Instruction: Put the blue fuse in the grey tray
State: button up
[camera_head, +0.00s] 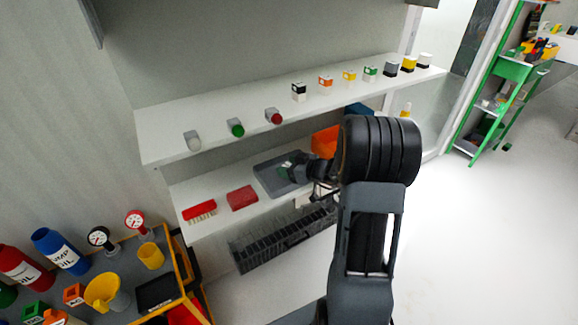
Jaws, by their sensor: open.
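The grey tray (262,168) lies on the lower white shelf, partly covered on its right by my gripper. My gripper (287,172) is open over the right part of the tray, seen from behind and small. A small dark green patch shows in or over the tray by the fingertips; I cannot tell what it is. I cannot make out a blue fuse.
Left of the tray are a red box (242,198) and a red brush (200,211). Behind my arm are an orange bin (325,142) and a partly hidden blue object (357,108). A black crate (285,240) sits below. A cart with bottles and gauges stands lower left. Open floor lies right.

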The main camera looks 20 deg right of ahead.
jog(key=v, duration=1.1)
jog(key=s+a+r+m+g+h, duration=0.2)
jog(key=s+a+m+g+h, duration=0.4)
jog(key=s+a+g, duration=0.3)
jog(key=shift+s+a+h, duration=0.4)
jog(key=shift+s+a, duration=2)
jog(key=shift+a, duration=0.85)
